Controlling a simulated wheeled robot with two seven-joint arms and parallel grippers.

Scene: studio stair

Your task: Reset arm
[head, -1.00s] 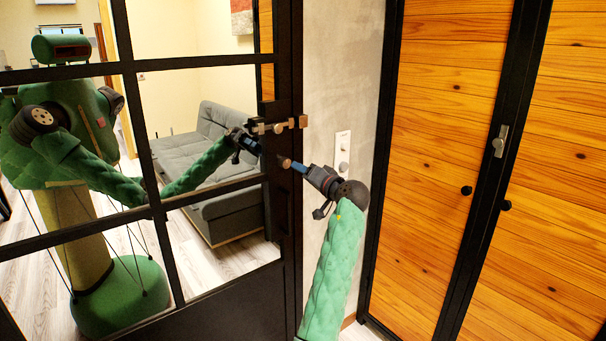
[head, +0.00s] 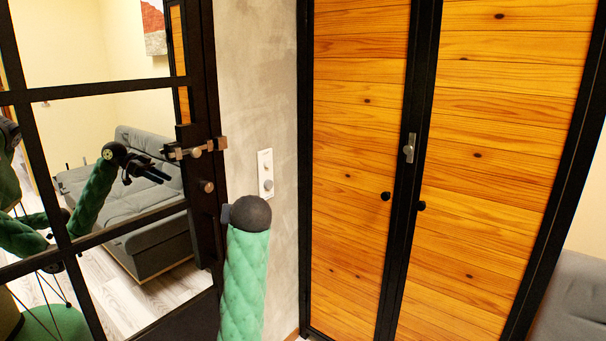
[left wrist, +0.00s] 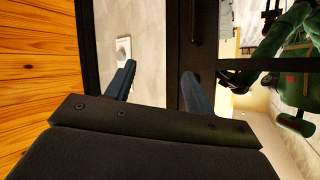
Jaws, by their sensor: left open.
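My left arm rises from the bottom middle of the head view as a green quilted sleeve with a dark round wrist joint on top. Its fingers are hidden behind that joint there. In the left wrist view my left gripper (left wrist: 158,70) is open, with two blue-grey fingers apart and nothing between them. It faces the black-framed glass door (head: 205,90) and the grey wall. The door's metal latch (head: 195,150) and round knob (head: 207,186) are left of the wrist, apart from it. The glass reflects my body and the open gripper. My right gripper is not in view.
A white wall plate (head: 265,173) is on the concrete wall (head: 258,80) just beyond the wrist; it also shows in the left wrist view (left wrist: 123,50). Wooden double doors (head: 360,120) with black frames stand to the right. A grey sofa (head: 570,300) shows at the right edge.

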